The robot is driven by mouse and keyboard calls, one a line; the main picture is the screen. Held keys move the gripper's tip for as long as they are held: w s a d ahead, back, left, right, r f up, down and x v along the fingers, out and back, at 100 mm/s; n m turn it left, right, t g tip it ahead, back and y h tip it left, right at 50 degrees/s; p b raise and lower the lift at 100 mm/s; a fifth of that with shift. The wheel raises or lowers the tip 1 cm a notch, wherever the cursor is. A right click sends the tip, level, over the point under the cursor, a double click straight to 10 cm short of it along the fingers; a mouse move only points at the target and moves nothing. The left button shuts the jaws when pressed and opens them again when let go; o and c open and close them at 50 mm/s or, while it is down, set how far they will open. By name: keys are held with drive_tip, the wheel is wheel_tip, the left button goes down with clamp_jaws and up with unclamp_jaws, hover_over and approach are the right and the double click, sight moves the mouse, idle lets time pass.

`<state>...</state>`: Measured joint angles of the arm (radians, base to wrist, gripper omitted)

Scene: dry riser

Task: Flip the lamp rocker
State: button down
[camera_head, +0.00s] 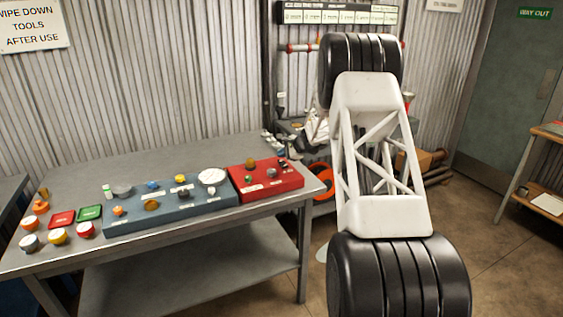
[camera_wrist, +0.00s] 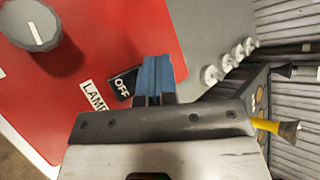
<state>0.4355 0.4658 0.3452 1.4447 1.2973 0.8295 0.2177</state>
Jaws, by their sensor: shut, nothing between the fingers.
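The lamp rocker (camera_wrist: 122,84) is a small black switch marked OFF, beside a white LAMP label (camera_wrist: 94,96) on a red panel (camera_wrist: 130,30) in the wrist view. My gripper (camera_wrist: 156,62) has its blue fingers together with nothing between them. The fingertips lie over the panel, just right of the OFF marking, and hide part of that area. I cannot tell whether they touch the rocker.
A grey knob (camera_wrist: 36,24) stands on the red panel. Several pale round pieces (camera_wrist: 228,64) line up beyond its edge. A blue panel (camera_head: 170,217) with several controls adjoins it on the bench (camera_head: 120,262). Red (camera_head: 62,219) and green (camera_head: 90,212) pieces lie further left.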

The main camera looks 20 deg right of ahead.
sight(283, 163)
drive_tip(key=shift+w+f, duration=0.15)
drive_tip(key=shift+f, duration=0.65)
idle(1.1)
drive_tip(key=shift+r, duration=0.15)
drive_tip(key=shift+r, duration=0.65)
idle(0.5)
drive_tip(key=shift+s+r, duration=0.2)
drive_tip(key=shift+r, duration=0.6)
drive_tip(key=shift+s+r, duration=0.2)
drive_tip(key=shift+r, duration=0.65)
drive_tip(key=shift+s+r, duration=0.2)
drive_tip(key=shift+r, duration=0.6)
